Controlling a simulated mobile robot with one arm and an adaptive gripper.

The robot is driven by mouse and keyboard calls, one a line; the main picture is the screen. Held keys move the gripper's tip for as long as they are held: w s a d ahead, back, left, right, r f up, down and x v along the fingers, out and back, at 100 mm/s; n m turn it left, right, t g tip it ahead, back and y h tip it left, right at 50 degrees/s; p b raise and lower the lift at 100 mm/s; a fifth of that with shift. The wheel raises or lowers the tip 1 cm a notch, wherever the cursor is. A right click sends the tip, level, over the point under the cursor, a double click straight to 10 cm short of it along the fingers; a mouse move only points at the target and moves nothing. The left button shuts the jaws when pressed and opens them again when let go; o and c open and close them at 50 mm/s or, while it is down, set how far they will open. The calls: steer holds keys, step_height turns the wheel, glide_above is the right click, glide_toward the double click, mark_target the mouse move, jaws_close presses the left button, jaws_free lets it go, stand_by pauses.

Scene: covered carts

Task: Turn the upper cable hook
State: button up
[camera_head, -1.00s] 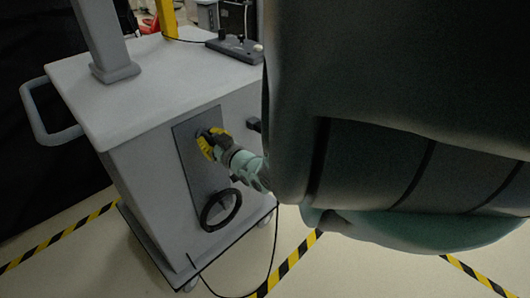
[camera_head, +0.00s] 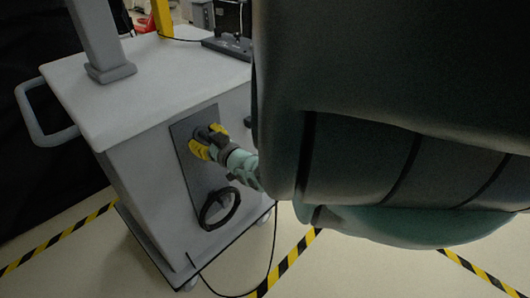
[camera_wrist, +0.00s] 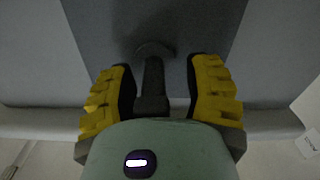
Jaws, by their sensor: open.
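The upper cable hook (camera_wrist: 153,82) is a dark stem with a rounded base, on a dark grey plate (camera_wrist: 95,30) on the cart's side. In the wrist view it stands between the two yellow fingers of my gripper (camera_wrist: 158,78). The fingers are open, with a gap visible on each side of the stem. In the head view my gripper (camera_head: 208,142) is at the upper part of the plate and mostly hides the hook. A black cable loop (camera_head: 205,218) hangs at the lower part of the plate.
The grey cart (camera_head: 150,85) has a side handle (camera_head: 22,112) and a post (camera_head: 98,40) on top. A black cable (camera_head: 273,250) runs down to the floor. Yellow-black tape (camera_head: 290,268) marks the floor. My own arm hides the right of the head view.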

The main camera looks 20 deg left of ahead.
steer(key=shift+w+d, duration=0.2)
steer(key=shift+d, duration=0.15)
steer(key=v, duration=1.1)
steer(key=shift+s, duration=0.35)
steer(key=shift+d, duration=0.15)
stand_by(0.5)
